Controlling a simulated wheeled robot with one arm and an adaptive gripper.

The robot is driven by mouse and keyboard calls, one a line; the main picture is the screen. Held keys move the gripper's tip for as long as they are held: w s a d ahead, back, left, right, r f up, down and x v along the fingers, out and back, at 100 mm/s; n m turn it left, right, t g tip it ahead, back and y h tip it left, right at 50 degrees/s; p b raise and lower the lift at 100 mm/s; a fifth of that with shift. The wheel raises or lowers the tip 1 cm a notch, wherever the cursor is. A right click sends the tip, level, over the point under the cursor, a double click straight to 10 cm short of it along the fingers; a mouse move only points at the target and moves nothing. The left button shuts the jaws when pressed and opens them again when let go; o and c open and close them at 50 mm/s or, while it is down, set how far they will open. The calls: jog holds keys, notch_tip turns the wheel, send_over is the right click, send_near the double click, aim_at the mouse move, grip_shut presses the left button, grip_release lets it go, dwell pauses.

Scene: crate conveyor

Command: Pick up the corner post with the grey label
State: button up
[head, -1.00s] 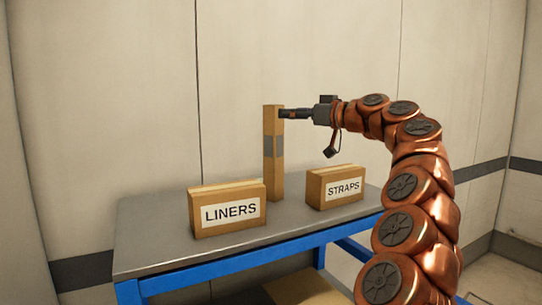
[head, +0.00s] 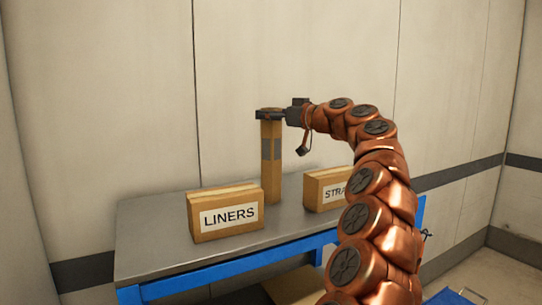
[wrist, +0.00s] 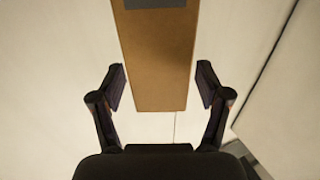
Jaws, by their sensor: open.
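The tall brown corner post (head: 271,185) stands upright on the grey-topped table (head: 160,240), behind and between two cartons. My gripper (head: 268,116) is open and level with the top of the post. In the wrist view the post (wrist: 157,55) lies between the two spread fingers of the gripper (wrist: 161,86), with a gap on each side.
A carton marked LINERS (head: 226,213) stands in front and left of the post. A carton marked STRAPS (head: 320,188) stands to its right, partly hidden by my arm. A pale wall (head: 120,110) is behind the table.

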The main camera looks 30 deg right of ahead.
grip_shut()
dwell(0.5)
